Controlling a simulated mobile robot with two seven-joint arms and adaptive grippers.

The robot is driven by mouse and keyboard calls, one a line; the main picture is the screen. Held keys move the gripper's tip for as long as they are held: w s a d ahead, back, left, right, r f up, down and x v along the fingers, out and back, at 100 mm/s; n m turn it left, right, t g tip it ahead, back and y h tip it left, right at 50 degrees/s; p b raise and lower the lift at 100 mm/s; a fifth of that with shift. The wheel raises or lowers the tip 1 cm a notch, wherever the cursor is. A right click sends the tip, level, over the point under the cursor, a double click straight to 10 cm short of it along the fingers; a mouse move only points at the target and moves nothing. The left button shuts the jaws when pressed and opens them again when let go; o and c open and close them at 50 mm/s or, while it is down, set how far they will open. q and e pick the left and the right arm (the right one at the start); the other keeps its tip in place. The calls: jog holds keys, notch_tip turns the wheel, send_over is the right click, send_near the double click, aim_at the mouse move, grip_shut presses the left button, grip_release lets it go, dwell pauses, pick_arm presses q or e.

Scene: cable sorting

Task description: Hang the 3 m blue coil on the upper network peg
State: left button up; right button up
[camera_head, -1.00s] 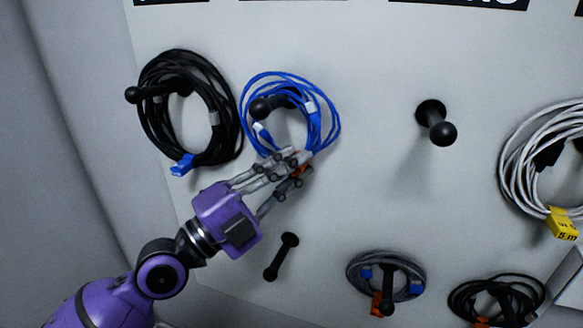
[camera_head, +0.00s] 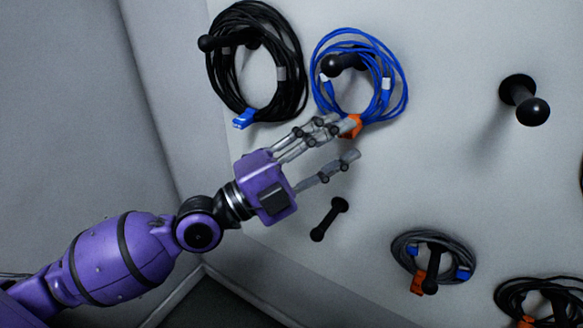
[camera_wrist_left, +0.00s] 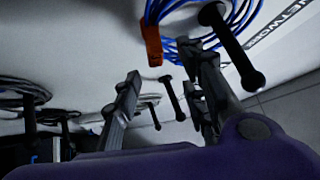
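The blue coil (camera_head: 397,84) hangs on a black peg (camera_head: 338,64) in the upper row of the wall panel, with an orange tag (camera_head: 350,126) at its bottom. The length on the tag cannot be read. My left gripper (camera_head: 345,143) is open just below the coil, its fingers spread and empty. In the left wrist view, the blue coil (camera_wrist_left: 181,50) and its orange tag (camera_wrist_left: 151,43) show beyond the open fingers of the left gripper (camera_wrist_left: 165,85). The right gripper is not in view.
A black coil (camera_head: 293,88) with a blue connector hangs left of the blue coil. An empty peg (camera_head: 524,99) stands to the right, and a smaller empty peg (camera_head: 329,219) is below my gripper. A grey coil (camera_head: 408,248) and another black coil (camera_head: 507,296) hang lower right.

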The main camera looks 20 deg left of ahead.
pick_arm(q)
jog(key=v, duration=0.8)
jog(key=shift+s, duration=0.2)
jog(key=shift+a+f, duration=0.15)
jog(key=a+f+n+g+y+p, duration=0.1)
jog(key=a+f+n+y, duration=0.2)
jog(key=f, duration=0.6)
jog(key=s+a+f+n+y, duration=0.1)
jog(key=f+n+y, duration=0.2)
jog(key=f+n, duration=0.45)
jog(key=a+f+n+g+y+p, duration=0.1)
jog(key=a+f+n+y, duration=0.2)
jog(key=f, duration=0.8)
jog(key=s+f+n+g+y+p, duration=0.1)
jog(key=s+f+n+g+y, duration=0.35)
jog(key=s+f, duration=0.75)
jog(key=s+d+f+n+y+p, duration=0.1)
jog(key=s+f+n, duration=0.4)
jog(key=s, duration=0.5)
jog(key=shift+d+f+y, duration=0.45)
jog(key=shift+d+f, duration=0.15)
jog(key=shift+d, duration=0.2)
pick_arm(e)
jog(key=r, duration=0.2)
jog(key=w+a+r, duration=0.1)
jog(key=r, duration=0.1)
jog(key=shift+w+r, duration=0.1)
